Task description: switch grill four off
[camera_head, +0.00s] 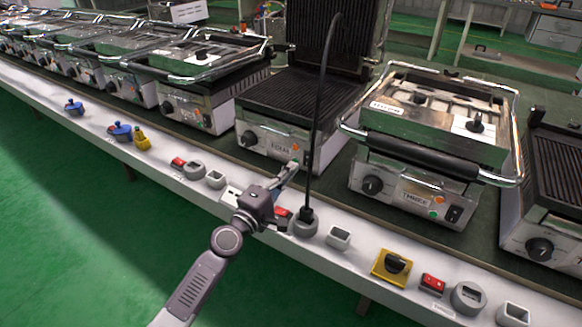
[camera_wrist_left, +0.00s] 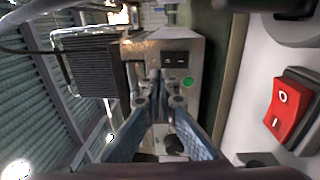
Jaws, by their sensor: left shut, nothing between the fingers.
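The open grill (camera_head: 305,90) has its ribbed lid raised. Its front panel carries a black knob (camera_head: 248,139) and a label that I cannot read with certainty. My left gripper (camera_head: 291,170) is shut and empty, its fingers pointing at the right part of this panel. In the left wrist view the fingertips (camera_wrist_left: 160,80) are close to the panel, beside a black switch (camera_wrist_left: 175,58) and a green light (camera_wrist_left: 187,82). I cannot tell whether they touch it. A red rocker switch (camera_wrist_left: 292,105) marked O and I is on the white ledge. My right gripper is not in view.
A black cable (camera_head: 318,110) rises from a plug in a round socket (camera_head: 305,222), just right of my gripper. A closed grill (camera_head: 430,150) stands to the right. The ledge also holds a yellow rotary switch (camera_head: 392,267) and blue plugs (camera_head: 121,131). The green floor in front is clear.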

